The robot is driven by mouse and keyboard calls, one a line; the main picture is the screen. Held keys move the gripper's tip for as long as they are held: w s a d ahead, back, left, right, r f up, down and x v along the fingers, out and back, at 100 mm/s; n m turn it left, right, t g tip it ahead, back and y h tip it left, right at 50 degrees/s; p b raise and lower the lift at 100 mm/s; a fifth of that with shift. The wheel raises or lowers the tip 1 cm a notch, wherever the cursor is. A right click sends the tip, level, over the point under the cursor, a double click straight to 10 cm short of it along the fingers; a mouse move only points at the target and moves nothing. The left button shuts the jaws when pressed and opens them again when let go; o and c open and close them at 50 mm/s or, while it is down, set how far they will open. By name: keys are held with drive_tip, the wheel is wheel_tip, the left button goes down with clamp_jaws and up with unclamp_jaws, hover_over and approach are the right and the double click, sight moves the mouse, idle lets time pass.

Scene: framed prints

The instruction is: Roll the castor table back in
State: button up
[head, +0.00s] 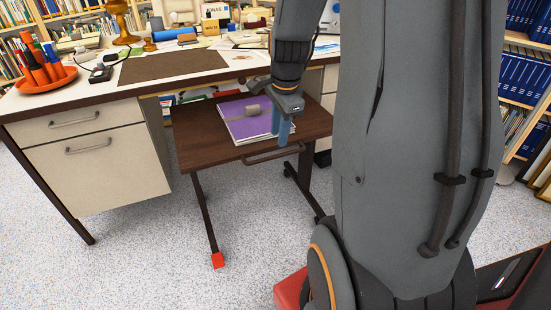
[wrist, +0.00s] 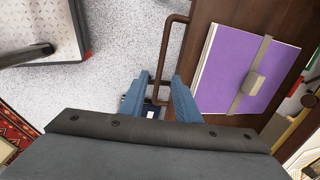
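The castor table (head: 195,139) has a dark brown top and stands partly out from under the desk. It also shows in the wrist view (wrist: 203,22). A bar handle (head: 262,158) runs along its front edge. My gripper (head: 283,138) points down at that edge with blue fingers. In the wrist view my gripper (wrist: 160,80) has its fingers apart, and the handle (wrist: 165,50) runs between them with gaps on both sides. I cannot tell how deep the handle sits between the fingertips. A strapped purple folder (head: 243,128) lies on the table top.
The desk (head: 90,100) stands behind and above the table, with a drawer unit (head: 100,165) at left. Blue binders (head: 525,80) fill shelves at right. My arm hides part of the right side.

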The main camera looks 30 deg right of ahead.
sight(277, 155)
drive_tip(key=f, duration=0.2)
drive_tip(key=w+f+b, duration=0.1)
drive_tip(key=f, duration=0.2)
drive_tip(key=f+b, duration=0.1)
drive_tip(key=f, duration=0.2)
drive_tip(key=shift+w+d, duration=0.25)
drive_tip(key=shift+w, duration=0.05)
drive_tip(key=shift+r, duration=0.1)
clamp_jaws()
